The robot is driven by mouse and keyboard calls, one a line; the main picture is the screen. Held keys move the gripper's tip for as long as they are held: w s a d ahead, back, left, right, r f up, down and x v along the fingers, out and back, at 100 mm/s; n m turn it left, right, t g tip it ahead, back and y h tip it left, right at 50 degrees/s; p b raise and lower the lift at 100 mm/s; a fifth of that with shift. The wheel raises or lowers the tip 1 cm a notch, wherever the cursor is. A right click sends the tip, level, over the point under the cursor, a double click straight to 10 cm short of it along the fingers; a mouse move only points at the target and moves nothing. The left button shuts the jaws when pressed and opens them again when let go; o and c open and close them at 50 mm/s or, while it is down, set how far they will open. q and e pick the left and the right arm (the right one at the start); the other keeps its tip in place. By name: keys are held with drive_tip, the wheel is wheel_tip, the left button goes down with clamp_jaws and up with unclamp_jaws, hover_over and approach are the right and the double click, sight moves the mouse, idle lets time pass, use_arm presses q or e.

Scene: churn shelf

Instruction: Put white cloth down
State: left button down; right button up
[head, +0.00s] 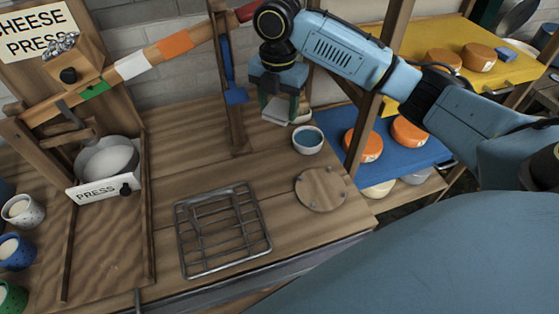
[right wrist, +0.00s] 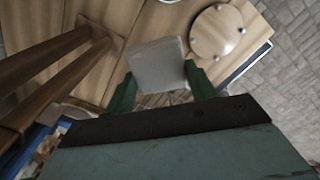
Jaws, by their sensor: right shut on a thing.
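The white cloth (head: 275,110) is a small pale square held in my right gripper (head: 281,100), above the back of the wooden worktop near an upright post. In the right wrist view the cloth (right wrist: 158,65) lies between the two green fingers (right wrist: 160,90), which are shut on it. Its far part sticks out past the fingertips, over the wood. In the head view the gripper body hides the cloth's upper part. My left gripper is not in view.
A small white bowl (head: 308,139) and a round wooden lid (head: 321,189) stand on the worktop (head: 175,180) nearby. A metal rack (head: 222,229) lies at the front. The wooden post (head: 232,90) with a blue paddle is close left. Shelves with cheeses (head: 410,132) are right.

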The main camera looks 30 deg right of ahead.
sight(279, 165)
wheel_tip(279, 165, down, 18)
drive_tip(key=shift+r+b, duration=0.2)
drive_tip(key=shift+b, duration=0.9)
drive_tip(key=o, duration=0.9)
drive_tip(key=shift+f, duration=0.1)
wheel_tip(279, 165, up, 12)
drive_tip(key=shift+r+p, duration=0.2)
drive_tip(key=shift+p, duration=0.6)
drive_tip(key=shift+s+f, duration=0.1)
